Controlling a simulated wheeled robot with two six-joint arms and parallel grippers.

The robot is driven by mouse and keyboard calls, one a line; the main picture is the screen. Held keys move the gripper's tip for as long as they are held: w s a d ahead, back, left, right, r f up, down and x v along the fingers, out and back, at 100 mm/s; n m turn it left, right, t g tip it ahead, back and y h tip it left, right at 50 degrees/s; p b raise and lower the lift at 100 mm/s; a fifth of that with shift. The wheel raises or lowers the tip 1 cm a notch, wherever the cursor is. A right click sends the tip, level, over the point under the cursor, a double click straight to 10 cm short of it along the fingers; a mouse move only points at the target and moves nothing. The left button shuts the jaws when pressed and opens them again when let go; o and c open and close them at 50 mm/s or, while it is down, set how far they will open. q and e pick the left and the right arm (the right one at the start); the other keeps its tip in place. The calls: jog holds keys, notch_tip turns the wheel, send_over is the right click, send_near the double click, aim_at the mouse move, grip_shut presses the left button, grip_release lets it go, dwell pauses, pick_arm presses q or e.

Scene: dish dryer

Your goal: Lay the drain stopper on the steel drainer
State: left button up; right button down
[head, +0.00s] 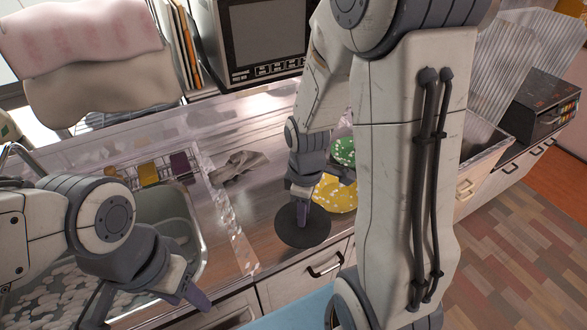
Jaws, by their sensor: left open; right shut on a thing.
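The drain stopper (288,232) is a flat, dark round disc near the counter's front edge. My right gripper (303,218) points down and is shut on it. I cannot tell whether the disc touches the surface below. The shiny steel surface (232,215) beside the sink lies to the left of the disc, and I take it for the steel drainer. My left gripper (145,305) is open and empty at the sink's front edge. My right arm hides part of the counter.
The sink (185,210) holds light round pieces at left. A rack with yellow and purple items (179,166) stands behind it. A grey cloth (240,167), a green dotted item (343,150) and a yellow dotted item (338,194) lie near my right gripper. Clear plastic edging (222,215) runs beside the sink.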

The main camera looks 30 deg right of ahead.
jog(key=w+a+f, duration=0.1)
jog(key=w+f, duration=0.1)
jog(key=w, duration=0.1)
jog(key=w+a+f+p, duration=0.1)
jog(key=w+f, duration=0.1)
jog(key=w, duration=0.2)
jog(key=w+f, duration=0.2)
jog(key=w, duration=0.2)
jog(key=shift+a+f, duration=0.4)
notch_tip(320, 180, down, 3)
jog(key=shift+f+p, duration=0.15)
jog(key=shift+p, duration=0.45)
jog(key=shift+f, duration=0.3)
jog(key=shift+f, duration=0.2)
jog(key=c, duration=0.6)
grip_release()
jog(key=shift+c, duration=0.2)
